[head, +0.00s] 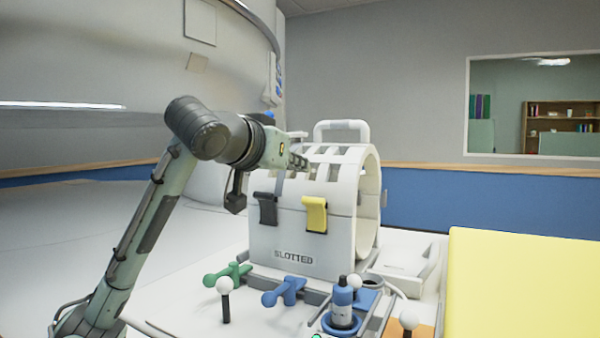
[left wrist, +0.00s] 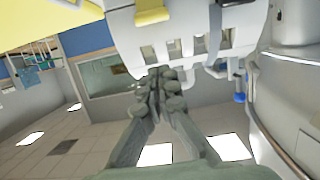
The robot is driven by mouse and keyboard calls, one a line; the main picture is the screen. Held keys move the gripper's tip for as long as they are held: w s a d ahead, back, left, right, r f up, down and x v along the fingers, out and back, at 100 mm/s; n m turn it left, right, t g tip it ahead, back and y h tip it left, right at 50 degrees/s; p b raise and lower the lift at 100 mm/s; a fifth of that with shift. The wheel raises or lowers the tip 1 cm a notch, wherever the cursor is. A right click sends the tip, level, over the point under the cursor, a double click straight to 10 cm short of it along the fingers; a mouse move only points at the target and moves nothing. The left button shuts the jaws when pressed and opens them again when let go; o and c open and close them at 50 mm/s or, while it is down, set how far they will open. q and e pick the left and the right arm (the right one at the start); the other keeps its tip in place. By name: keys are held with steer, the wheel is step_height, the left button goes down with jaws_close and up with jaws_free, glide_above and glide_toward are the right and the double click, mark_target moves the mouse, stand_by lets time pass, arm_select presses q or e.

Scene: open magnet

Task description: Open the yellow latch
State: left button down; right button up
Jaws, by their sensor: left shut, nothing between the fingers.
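The yellow latch (head: 315,214) hangs closed-looking on the front of the white slotted coil housing (head: 285,232), to the right of a dark grey latch (head: 267,208). It also shows at the top edge of the left wrist view (left wrist: 152,12), partly cut off. My left gripper (head: 299,162) is shut and empty at the slotted upper part of the housing, above and a little left of the yellow latch. In the left wrist view its fingertips (left wrist: 161,76) meet in front of the slots. I cannot tell whether they touch the housing. My right gripper is not in view.
Green (head: 226,274) and blue (head: 284,291) handles, a white-knobbed lever (head: 225,300) and a blue bottle (head: 342,303) stand in front of the housing. A yellow surface (head: 520,290) fills the lower right. A large white machine (head: 80,90) stands behind my left arm.

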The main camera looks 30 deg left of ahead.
mark_target(322, 176)
arm_select(q)
steer(key=x, duration=0.7)
steer(key=shift+w+f+p, duration=0.1)
steer(key=shift+w+p, duration=0.2)
steer(key=shift+p, duration=0.1)
steer(key=shift+w+f, duration=0.3)
steer(key=shift+f, duration=0.15)
steer(key=shift+s+f, duration=0.8)
steer(key=shift+f, duration=0.15)
steer(key=shift+s+f, duration=0.3)
steer(key=shift+f, duration=0.05)
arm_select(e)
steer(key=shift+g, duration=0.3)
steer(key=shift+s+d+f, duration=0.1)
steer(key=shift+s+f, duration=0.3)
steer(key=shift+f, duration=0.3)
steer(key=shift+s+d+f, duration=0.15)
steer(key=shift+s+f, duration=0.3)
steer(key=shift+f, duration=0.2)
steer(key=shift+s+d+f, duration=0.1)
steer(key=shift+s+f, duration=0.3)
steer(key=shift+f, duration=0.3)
arm_select(q)
steer(key=shift+f, duration=0.1)
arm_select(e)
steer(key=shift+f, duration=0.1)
